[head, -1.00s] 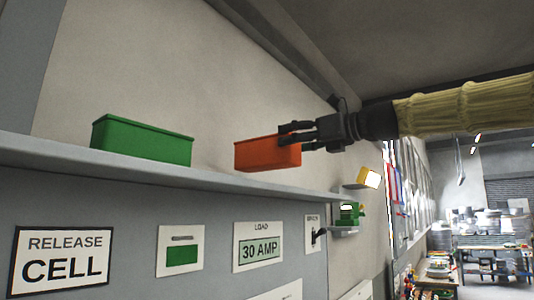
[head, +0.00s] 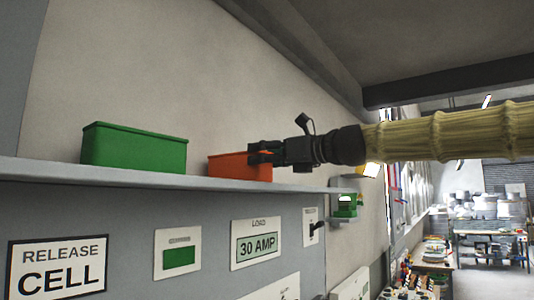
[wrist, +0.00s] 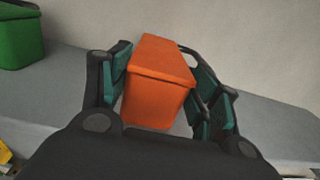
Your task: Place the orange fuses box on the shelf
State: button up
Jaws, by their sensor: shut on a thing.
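The orange fuses box (head: 228,166) is at the shelf, right of the green box, in the head view. My gripper (head: 262,155) reaches it from the right and is shut on its right end. In the wrist view the orange box (wrist: 160,80) lies between the two teal-padded fingers (wrist: 160,92), which grip its sides. The shelf (head: 120,174) is a grey ledge on the wall. The front shelf edge hides the bottom of the box in the head view, so I cannot tell whether it touches the shelf.
A green box (head: 134,149) stands on the shelf to the left, also in the wrist view (wrist: 18,38). A gap separates it from the orange box. Bare shelf (wrist: 270,125) lies to the right. The wall (head: 200,70) rises close behind.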

jog(key=shift+s+a, duration=0.1)
jog(key=shift+s, duration=0.1)
jog(key=o, duration=1.3)
jog(key=shift+w, duration=0.1)
jog(key=shift+c, duration=0.2)
jog(key=b+v, duration=0.3)
jog(key=v, duration=0.9)
